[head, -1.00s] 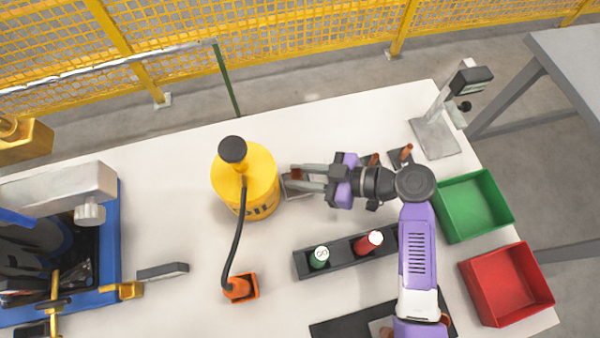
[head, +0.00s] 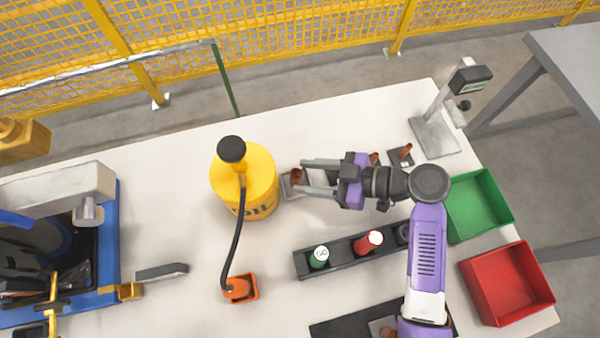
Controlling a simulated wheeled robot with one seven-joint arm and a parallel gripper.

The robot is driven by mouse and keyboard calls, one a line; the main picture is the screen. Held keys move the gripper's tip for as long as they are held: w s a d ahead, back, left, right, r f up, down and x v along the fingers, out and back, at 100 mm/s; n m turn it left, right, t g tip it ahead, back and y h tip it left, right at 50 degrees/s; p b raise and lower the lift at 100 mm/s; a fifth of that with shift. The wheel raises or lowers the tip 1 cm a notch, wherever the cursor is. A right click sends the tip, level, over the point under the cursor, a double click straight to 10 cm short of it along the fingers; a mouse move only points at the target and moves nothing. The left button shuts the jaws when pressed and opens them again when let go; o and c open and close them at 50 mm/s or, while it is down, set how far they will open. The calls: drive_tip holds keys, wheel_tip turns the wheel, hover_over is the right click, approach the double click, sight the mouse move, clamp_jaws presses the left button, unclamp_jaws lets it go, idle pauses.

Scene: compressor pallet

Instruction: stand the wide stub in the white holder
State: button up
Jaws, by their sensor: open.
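A brown stub (head: 297,175) stands at a small pale grey holder (head: 287,187) just right of the yellow oil can; which of the stubs is the wide one I cannot tell for sure. My gripper (head: 315,176) is open, its two fingers apart and pointing left, with the stub near the gap between the fingertips. Two more brown stubs, one partly behind my gripper (head: 375,158) and one upright on a dark grey base (head: 405,151), are to the right. No holder reads as clearly white; the pale one by the can is the lightest near my gripper.
The yellow oil can (head: 244,185) with its black hose stands close left of the fingertips. A dark rack (head: 335,257) with a green and a red bottle lies in front. Green (head: 480,205) and red (head: 507,285) bins are at the right.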

drive_tip(key=v, duration=0.9)
drive_tip(key=shift+d+r+b, duration=0.15)
drive_tip(key=shift+d+b, duration=0.15)
drive_tip(key=shift+b, duration=0.1)
drive_tip(key=shift+s, duration=0.1)
